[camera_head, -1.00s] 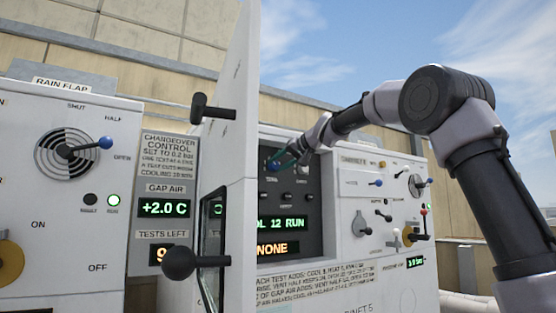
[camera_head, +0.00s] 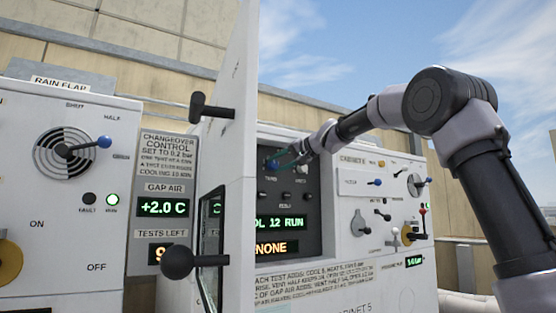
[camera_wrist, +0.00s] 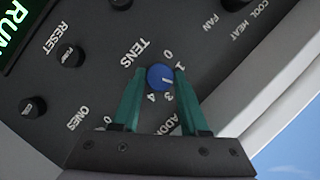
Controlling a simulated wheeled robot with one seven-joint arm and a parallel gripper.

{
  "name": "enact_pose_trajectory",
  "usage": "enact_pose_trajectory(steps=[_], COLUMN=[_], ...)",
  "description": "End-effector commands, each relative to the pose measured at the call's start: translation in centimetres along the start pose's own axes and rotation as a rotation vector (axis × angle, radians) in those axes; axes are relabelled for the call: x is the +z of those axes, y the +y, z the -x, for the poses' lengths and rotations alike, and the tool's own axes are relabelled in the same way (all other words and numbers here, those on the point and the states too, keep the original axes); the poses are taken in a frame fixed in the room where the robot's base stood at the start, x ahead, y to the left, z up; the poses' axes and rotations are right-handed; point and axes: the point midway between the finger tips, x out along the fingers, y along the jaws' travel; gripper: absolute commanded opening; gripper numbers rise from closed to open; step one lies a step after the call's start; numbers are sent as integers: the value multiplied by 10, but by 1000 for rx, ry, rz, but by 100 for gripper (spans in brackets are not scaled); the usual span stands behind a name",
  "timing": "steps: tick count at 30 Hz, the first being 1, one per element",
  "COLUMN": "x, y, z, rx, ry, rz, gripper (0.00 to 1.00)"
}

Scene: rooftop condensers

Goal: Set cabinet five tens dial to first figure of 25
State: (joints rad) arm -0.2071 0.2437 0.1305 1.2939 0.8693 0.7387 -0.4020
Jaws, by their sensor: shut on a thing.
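The tens dial (camera_wrist: 160,78) is a round blue knob on a dark panel in the wrist view, with TENS printed beside it. Figures 0, 1, 3 and 4 show around it. The place between 1 and 3 is covered by the right finger. The dial's white mark points right, toward that covered place. My gripper (camera_wrist: 159,74) is shut on the dial, one green finger on each side. In the head view my gripper (camera_head: 284,160) reaches the top of cabinet five's dark panel (camera_head: 300,212), largely hiding the dial there.
In the head view an open white door (camera_head: 235,130) with black handles stands left of the panel. Levers and a red-topped handle (camera_head: 422,212) stand to the right.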

Motion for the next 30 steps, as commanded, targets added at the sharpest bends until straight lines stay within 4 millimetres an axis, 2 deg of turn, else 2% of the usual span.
enact_pose_trajectory(steps=[1, 2, 3, 4, 13, 17, 30], x=[4, 4, 4, 3, 1, 1, 2], y=[-5, -5, -4, -4, -2, -2, -4], z=[-1, -1, -1, -1, 0, 10, 91], rx=[-8, -8, -7, -7, -3, -2, -3], ry=[-8, -8, -7, -7, -3, -1, -1], rz=[0, 0, 0, 0, 1, 2, 2], gripper=[0, 51, 67, 74, 74, 74, 74])
